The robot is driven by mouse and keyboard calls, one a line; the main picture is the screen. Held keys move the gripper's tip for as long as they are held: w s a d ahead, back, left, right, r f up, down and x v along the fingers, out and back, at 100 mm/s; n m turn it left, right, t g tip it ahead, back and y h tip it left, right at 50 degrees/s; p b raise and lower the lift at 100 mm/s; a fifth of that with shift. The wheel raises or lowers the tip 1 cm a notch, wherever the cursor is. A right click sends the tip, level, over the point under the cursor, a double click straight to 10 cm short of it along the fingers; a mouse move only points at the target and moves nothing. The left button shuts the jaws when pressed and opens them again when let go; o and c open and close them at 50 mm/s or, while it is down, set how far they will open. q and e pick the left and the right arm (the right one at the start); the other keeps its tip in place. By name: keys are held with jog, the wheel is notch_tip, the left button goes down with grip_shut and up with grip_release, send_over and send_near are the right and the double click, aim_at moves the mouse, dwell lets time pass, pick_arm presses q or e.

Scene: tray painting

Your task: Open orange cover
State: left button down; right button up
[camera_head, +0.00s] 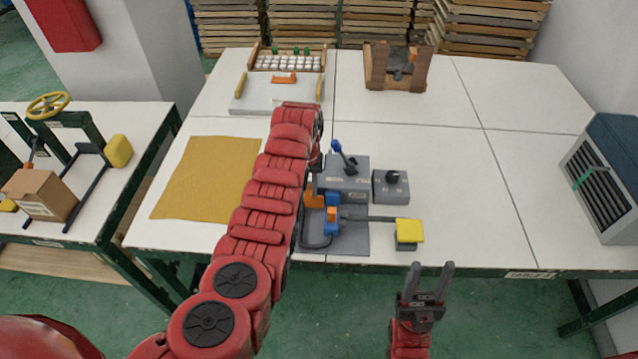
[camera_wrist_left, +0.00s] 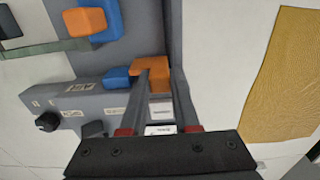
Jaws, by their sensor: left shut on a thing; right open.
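The orange cover (camera_head: 312,199) sits at the left side of the grey switch unit (camera_head: 347,175), partly hidden by my left arm in the head view. In the left wrist view the orange cover (camera_wrist_left: 152,72) lies at the fingertips of my left gripper (camera_wrist_left: 162,72), whose fingers are shut on it. A blue block (camera_wrist_left: 117,79) is right beside it. In the head view my left gripper is mostly hidden behind its red arm. My right gripper (camera_head: 431,272) is open and empty, in front of the table's front edge.
A lever with a yellow pad (camera_head: 409,231) extends right from the blue and orange parts. A grey box with a black knob (camera_head: 391,186) stands close by. A yellow mat (camera_head: 207,178) lies left of my arm. The table's right half is mostly clear.

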pick_arm(q)
jog(key=shift+a, duration=0.15)
jog(key=c, duration=0.9)
grip_release()
jog(key=shift+o, duration=1.3)
jog(key=shift+a, duration=0.2)
jog(key=shift+d, duration=0.2)
jog(key=shift+r, duration=0.25)
notch_tip(320, 180, up, 17)
jog(key=b, duration=0.2)
jog(key=shift+a+f, duration=0.1)
